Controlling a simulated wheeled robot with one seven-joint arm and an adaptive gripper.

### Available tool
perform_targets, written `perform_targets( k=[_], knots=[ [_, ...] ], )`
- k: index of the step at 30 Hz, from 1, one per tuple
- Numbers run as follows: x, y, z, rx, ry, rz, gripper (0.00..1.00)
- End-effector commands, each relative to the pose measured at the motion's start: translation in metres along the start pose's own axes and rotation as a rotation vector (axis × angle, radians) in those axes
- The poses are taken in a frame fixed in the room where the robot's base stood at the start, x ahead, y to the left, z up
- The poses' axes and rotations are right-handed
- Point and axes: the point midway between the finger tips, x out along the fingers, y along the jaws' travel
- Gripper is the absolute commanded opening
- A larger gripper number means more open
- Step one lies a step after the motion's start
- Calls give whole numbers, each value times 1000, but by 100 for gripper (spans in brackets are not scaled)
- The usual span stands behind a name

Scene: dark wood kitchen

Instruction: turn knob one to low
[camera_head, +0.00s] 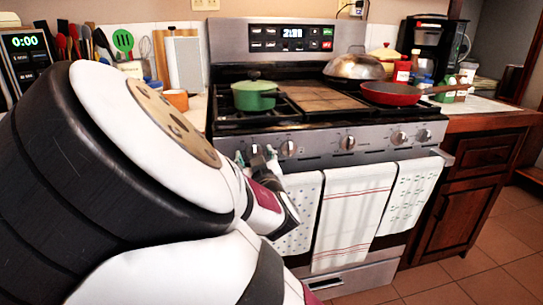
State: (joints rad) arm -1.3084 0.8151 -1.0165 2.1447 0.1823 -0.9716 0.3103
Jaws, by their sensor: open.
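The stove (330,137) has a steel front panel with a row of round silver knobs. The leftmost knob (255,150) is mostly hidden by my gripper (257,157). My gripper is open, its pale teal fingertips on either side of that knob. I cannot tell whether they touch it, and its pointer is hidden. A second knob (289,148) is just right of the fingertips. More knobs show further right, one near the middle (347,142).
A green pot (254,95), a domed lid (354,67) and a red pan (392,94) are on the stovetop. Towels (348,215) hang below the knobs. My arm fills the left foreground. Open floor (490,265) lies at right.

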Motion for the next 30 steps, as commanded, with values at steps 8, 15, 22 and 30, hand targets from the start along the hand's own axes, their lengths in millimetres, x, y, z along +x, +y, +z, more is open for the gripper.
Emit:
perform_targets(
  k=[8, 15, 22, 30],
  knots=[
    [3, 0, 0, 1, 0, 0, 58],
    [3, 0, 0, 0, 0, 0, 15],
    [3, 0, 0, -5, 0, 0, 10],
    [3, 0, -1, -88, 0, -1, 10]
  ],
)
